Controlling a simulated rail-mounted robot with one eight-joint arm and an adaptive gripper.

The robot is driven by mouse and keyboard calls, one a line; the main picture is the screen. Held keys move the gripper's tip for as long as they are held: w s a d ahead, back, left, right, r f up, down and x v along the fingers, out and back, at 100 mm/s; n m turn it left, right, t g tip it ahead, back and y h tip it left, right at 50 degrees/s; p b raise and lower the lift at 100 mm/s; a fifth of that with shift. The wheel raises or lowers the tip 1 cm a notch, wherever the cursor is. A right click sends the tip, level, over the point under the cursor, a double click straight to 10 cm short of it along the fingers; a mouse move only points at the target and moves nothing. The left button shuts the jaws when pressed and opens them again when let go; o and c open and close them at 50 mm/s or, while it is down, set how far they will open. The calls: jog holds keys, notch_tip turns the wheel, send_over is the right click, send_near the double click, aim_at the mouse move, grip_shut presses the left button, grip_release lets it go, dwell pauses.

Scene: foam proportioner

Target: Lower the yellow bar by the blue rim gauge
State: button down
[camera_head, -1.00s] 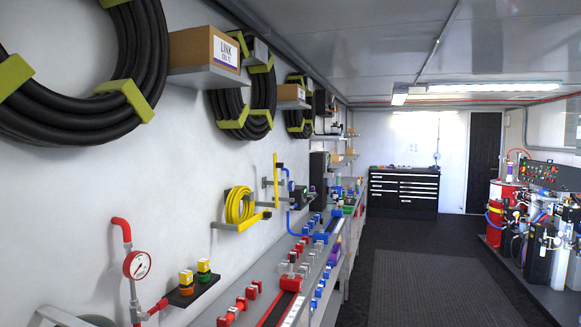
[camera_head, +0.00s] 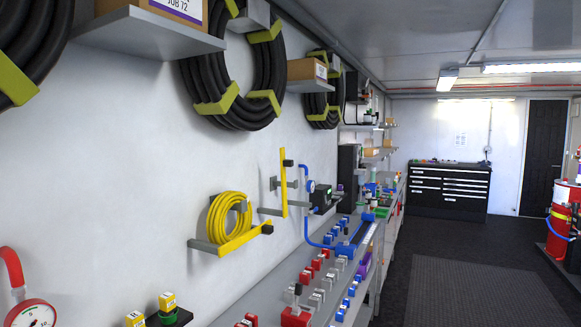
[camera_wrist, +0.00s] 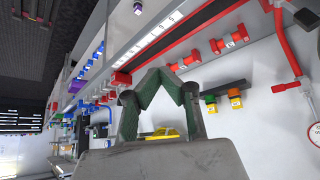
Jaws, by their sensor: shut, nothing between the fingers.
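In the head view an upright yellow bar (camera_head: 284,182) with a black end piece stands on a wall bracket. Just right of it is a small gauge with a blue rim (camera_head: 311,187) on blue pipe. A second yellow bar (camera_head: 238,241) with a black end slants up to the right below a yellow hose coil (camera_head: 226,217). My gripper (camera_wrist: 161,78) shows only in the wrist view, its fingers shut and empty. Yellow parts (camera_wrist: 160,134) show between and beyond the fingers there; I cannot tell which they are. The gripper is apart from both bars.
A bench (camera_head: 262,298) with red, grey and blue fittings runs along the wall below the bars. A red gauge (camera_head: 32,314) and yellow-topped blocks (camera_head: 167,303) are near left. A shelf (camera_head: 150,32) juts out above. The dark floor (camera_head: 455,295) at right is clear.

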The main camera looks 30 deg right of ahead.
aim_at(287, 165)
jog(key=shift+s+a, duration=0.15)
jog(key=w+d+r+n+h+p, duration=0.1)
jog(key=w+d+r+h, duration=0.2)
jog(key=w+d+r, duration=0.5)
jog(key=w+d+r+n+t+h+p, duration=0.1)
jog(key=w+d+r+h, duration=0.15)
jog(key=w+r, duration=0.65)
jog(key=w+d+r+n+h+p, duration=0.1)
jog(key=w+d+r+h, duration=0.25)
jog(key=w, duration=0.95)
jog(key=w+d+r+n+t+h+p, duration=0.1)
jog(key=w+r+n+h, duration=0.1)
jog(key=w, duration=1)
jog(key=w+d+r+n+t+h, duration=0.2)
jog(key=w+r+h, duration=0.2)
jog(key=w, duration=0.8)
jog(key=shift+r+p, duration=0.4)
jog(key=shift+r, duration=0.25)
jog(key=p+x, duration=0.1)
jog(key=x, duration=0.6)
jog(key=p+x, duration=0.2)
jog(key=x, duration=0.5)
jog(key=shift+a+r, duration=0.1)
jog(key=shift+r, duration=0.15)
